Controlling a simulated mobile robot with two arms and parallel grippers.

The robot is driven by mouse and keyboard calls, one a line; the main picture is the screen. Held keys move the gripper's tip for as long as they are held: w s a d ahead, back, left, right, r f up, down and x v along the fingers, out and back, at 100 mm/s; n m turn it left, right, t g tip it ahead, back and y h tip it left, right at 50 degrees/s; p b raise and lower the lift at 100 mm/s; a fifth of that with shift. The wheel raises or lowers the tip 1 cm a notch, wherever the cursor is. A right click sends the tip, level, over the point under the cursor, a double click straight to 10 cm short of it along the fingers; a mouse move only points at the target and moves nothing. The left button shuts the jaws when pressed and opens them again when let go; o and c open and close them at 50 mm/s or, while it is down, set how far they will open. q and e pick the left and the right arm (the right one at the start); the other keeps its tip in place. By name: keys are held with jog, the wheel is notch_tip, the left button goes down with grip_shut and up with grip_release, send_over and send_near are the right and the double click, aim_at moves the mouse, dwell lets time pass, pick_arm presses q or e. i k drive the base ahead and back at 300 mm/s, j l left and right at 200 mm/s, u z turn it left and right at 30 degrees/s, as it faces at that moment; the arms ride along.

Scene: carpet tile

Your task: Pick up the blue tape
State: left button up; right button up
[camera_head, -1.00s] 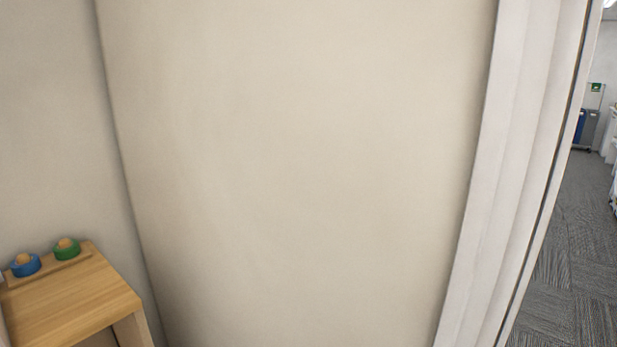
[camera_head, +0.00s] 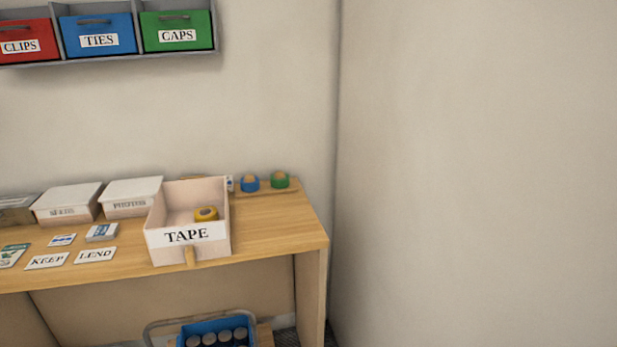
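The blue tape (camera_head: 250,184) is a small roll with a tan centre. It lies near the back right of a wooden desk (camera_head: 275,238), on a low wooden strip. A green tape roll (camera_head: 280,180) sits just right of it, with a small gap between. An open box labelled TAPE (camera_head: 188,240) stands to its left and holds a yellow tape roll (camera_head: 206,213). Neither of my grippers is in view.
White lidded boxes (camera_head: 131,196) and cards reading KEEP and LEND (camera_head: 95,255) lie left on the desk. Red, blue and green drawers (camera_head: 177,32) hang on the wall above. A blue crate of cans (camera_head: 215,330) is below. A bare wall (camera_head: 470,180) closes the right.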

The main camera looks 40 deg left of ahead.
aim_at(249, 187)
jog(key=u, duration=1.55)
jog(key=i+l, duration=0.15)
jog(key=i, duration=0.15)
jog(key=i+l, duration=0.1)
jog(key=i, duration=0.2)
